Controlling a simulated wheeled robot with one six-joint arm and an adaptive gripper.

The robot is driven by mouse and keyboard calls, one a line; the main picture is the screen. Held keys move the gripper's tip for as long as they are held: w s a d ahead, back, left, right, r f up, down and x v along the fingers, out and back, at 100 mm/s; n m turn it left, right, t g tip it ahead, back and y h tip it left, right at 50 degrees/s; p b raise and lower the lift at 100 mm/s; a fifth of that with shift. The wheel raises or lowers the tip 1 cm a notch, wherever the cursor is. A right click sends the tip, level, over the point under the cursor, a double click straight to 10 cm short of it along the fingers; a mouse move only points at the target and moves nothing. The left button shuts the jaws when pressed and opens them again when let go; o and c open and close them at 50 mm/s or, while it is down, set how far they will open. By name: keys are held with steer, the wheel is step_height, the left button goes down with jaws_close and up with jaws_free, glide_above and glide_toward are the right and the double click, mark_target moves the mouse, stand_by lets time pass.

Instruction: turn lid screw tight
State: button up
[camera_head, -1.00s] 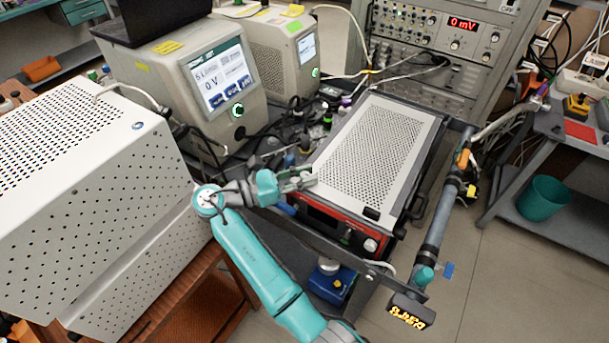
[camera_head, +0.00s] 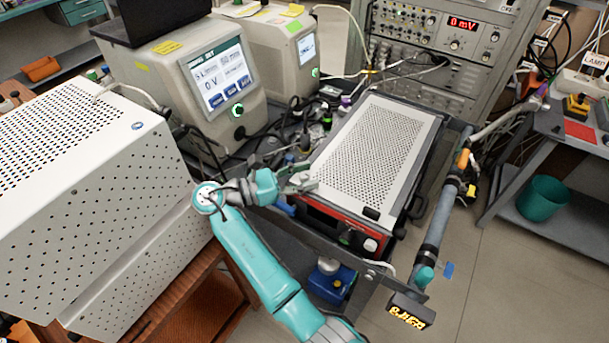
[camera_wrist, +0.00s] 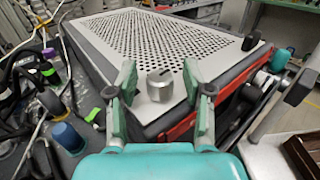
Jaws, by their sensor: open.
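The lid screw (camera_wrist: 159,86) is a short silver knob with a dark slot across its top. It stands upright at the near corner of the perforated grey lid (camera_wrist: 150,35). The lid (camera_head: 375,155) covers a red and black box. My gripper (camera_wrist: 159,72) is open in the wrist view, with one green-grey finger on each side of the screw and a visible gap on both sides. In the head view my gripper (camera_head: 300,182) is at the box's near left corner, and the screw cannot be made out there.
Bottles, including one with a blue cap (camera_wrist: 66,136), and cables crowd the surface left of the box. A black latch or handle (camera_wrist: 299,88) is at the right. A large white perforated case (camera_head: 100,190) stands left of my arm.

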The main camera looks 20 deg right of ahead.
mark_target(305, 173)
step_height(305, 173, up, 10)
stand_by(0.5)
steer(key=shift+w+f, duration=0.1)
